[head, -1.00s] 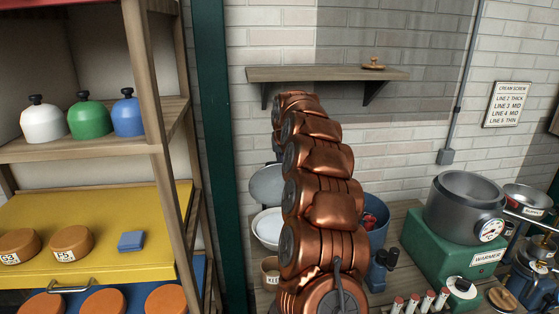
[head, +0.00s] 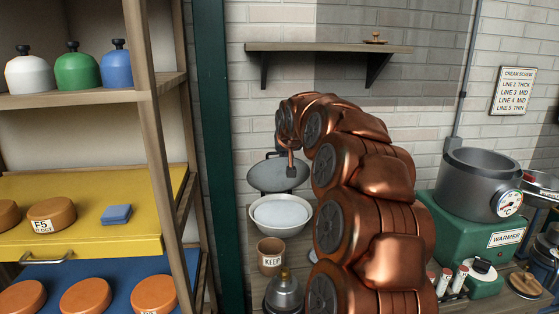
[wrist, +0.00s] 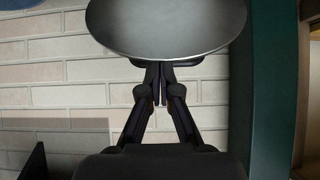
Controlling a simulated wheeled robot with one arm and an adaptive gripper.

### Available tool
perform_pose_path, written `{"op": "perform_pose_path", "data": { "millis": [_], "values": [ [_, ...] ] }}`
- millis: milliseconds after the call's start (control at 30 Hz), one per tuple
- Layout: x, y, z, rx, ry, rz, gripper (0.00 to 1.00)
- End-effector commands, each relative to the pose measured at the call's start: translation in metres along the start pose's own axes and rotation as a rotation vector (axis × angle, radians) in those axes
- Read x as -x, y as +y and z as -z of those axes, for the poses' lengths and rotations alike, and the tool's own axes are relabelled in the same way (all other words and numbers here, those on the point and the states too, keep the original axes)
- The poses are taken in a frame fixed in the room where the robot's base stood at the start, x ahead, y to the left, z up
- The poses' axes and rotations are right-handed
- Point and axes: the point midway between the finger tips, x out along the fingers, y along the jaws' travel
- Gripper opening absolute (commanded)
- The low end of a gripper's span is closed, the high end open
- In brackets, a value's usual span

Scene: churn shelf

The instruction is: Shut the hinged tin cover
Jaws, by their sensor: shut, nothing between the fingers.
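The tin (head: 257,226) is a round pale vessel with a white surface inside, in the middle of the head view. Its grey disc cover (head: 262,177) stands open, tilted up at the back of the tin. The cover also fills the top of the wrist view (wrist: 165,25). My gripper (head: 291,172) is small in the head view, at the cover's upper part. In the wrist view my gripper's fingers (wrist: 160,68) are together and empty, with their tips at the cover's edge. I cannot tell whether they touch it.
A cup marked KEEP (head: 270,262) and a metal lidded pot (head: 284,292) stand in front of the tin. A green warmer (head: 465,232) with a grey pot is at right. A wall shelf (head: 330,47) is above, and a green post (head: 212,150) is at left.

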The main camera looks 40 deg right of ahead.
Motion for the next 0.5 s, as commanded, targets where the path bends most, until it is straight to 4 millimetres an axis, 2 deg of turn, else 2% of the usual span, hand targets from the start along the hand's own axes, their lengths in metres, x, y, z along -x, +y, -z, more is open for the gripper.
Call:
{"op": "perform_pose_path", "data": {
  "millis": [33, 500],
  "values": [
    [-0.003, 0.002, -0.011, 0.0, 0.02, -0.002, 0.0],
    [0.008, 0.003, -0.054, 0.0, 0.205, -0.005, 0.0]
  ]
}}
